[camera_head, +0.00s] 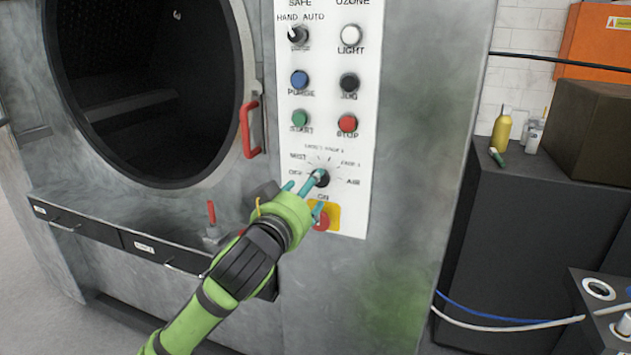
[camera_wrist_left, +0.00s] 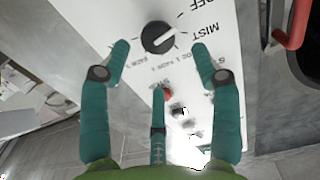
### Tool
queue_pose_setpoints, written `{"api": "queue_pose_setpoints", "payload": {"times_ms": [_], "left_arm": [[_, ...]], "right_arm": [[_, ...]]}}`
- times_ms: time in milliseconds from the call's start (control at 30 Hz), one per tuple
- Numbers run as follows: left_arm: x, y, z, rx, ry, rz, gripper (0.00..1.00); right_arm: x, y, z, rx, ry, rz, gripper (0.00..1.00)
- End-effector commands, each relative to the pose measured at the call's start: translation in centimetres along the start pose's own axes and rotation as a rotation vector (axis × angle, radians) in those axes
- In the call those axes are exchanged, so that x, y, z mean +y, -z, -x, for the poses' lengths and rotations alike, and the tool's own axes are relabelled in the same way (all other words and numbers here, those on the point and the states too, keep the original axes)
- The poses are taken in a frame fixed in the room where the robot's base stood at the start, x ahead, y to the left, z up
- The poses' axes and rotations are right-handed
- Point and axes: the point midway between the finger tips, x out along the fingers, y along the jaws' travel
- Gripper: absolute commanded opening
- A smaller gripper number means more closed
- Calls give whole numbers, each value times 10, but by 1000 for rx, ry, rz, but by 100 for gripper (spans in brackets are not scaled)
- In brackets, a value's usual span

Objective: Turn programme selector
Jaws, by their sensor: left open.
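The programme selector is a black round knob (camera_head: 323,180) low on the white control panel (camera_head: 330,100), with printed labels around it. In the left wrist view the knob (camera_wrist_left: 158,38) has a pale line across its face, and MIST and OFF are printed beside it. My left gripper (camera_head: 307,190), with teal fingers, is in front of the panel at the knob. In the wrist view the open fingers (camera_wrist_left: 160,58) stand on either side of the knob, with a third finger below. I cannot tell whether any finger touches it. My right gripper is not in view.
A red button on a yellow plate (camera_head: 333,217) sits just below the knob, partly behind a finger. Green (camera_head: 300,119) and red (camera_head: 347,123) buttons are above. The round drum opening (camera_head: 150,90) and a red handle (camera_head: 249,130) are to the left. A dark cabinet (camera_head: 470,240) stands right.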

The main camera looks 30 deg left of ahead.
Motion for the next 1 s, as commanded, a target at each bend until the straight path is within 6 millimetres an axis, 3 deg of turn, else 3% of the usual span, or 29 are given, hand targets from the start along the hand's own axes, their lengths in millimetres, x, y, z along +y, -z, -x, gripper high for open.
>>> {"api": "queue_pose_setpoints", "payload": {"times_ms": [100,300,633,667,700,800,1000], "left_arm": [[0,2,-20,-2,1,-1,63],[0,1,-42,-1,1,-1,63],[0,0,-47,-1,-1,-2,63],[0,0,-47,-1,-1,-2,59],[0,0,-46,-1,-1,-2,43],[0,0,-46,0,-1,-2,10],[0,1,-46,3,0,-4,10]], "right_arm": [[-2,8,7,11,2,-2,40],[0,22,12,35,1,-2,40],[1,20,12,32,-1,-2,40],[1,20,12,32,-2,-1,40],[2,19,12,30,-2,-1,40],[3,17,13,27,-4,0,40],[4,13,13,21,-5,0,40]]}}
